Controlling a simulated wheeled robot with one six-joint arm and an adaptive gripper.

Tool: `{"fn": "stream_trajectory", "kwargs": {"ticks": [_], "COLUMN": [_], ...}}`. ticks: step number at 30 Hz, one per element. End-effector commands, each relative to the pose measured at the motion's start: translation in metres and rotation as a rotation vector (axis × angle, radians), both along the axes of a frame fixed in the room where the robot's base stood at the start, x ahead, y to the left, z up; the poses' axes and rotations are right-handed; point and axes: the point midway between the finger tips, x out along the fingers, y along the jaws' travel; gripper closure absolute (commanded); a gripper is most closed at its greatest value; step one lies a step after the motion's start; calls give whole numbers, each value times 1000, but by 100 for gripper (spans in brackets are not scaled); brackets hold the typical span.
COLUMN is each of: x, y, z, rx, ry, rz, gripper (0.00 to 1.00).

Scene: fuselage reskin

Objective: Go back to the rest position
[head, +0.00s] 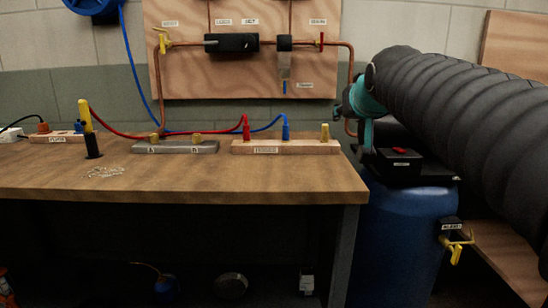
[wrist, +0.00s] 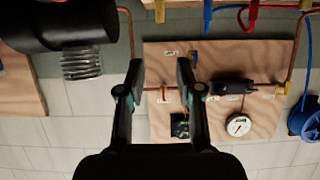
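My gripper (wrist: 161,73) shows in the wrist view with its two black fingers apart and nothing between them. Teal joints show on both fingers. Behind the gap, apart from the fingers, is a wooden wall board (wrist: 215,60) with copper pipe. In the head view a teal and black part (head: 367,98) stands in front of the wall, right of the bench and above the blue drum. A large black ribbed sleeve covers much of the right side, and the fingers cannot be made out clearly there.
The workbench (head: 180,185) carries a grey block (head: 175,147), a wooden strip (head: 290,148) with red and blue leads, and an upright yellow-handled tool (head: 86,115). A blue drum (head: 400,240) stands right of the bench. The bench's front middle is clear.

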Motion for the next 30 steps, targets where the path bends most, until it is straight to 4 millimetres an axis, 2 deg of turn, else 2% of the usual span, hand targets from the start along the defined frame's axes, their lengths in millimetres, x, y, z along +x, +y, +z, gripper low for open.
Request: {"fn": "stream_trajectory", "kwargs": {"ticks": [1, 12, 15, 18, 21, 24, 30], "x": [-25, -186, -225, -254, -273, -282, -283], "y": [0, -1, -1, -1, -2, -2, -2], "z": [-25, -205, -247, -279, -299, -308, -310], "rx": [0, -5, -6, -6, -7, -7, -7], "ry": [55, 446, 534, 601, 644, 664, 668], "rz": [0, 2, 3, 4, 5, 5, 5], "gripper": [65, 65, 65, 65, 65, 65, 65]}}
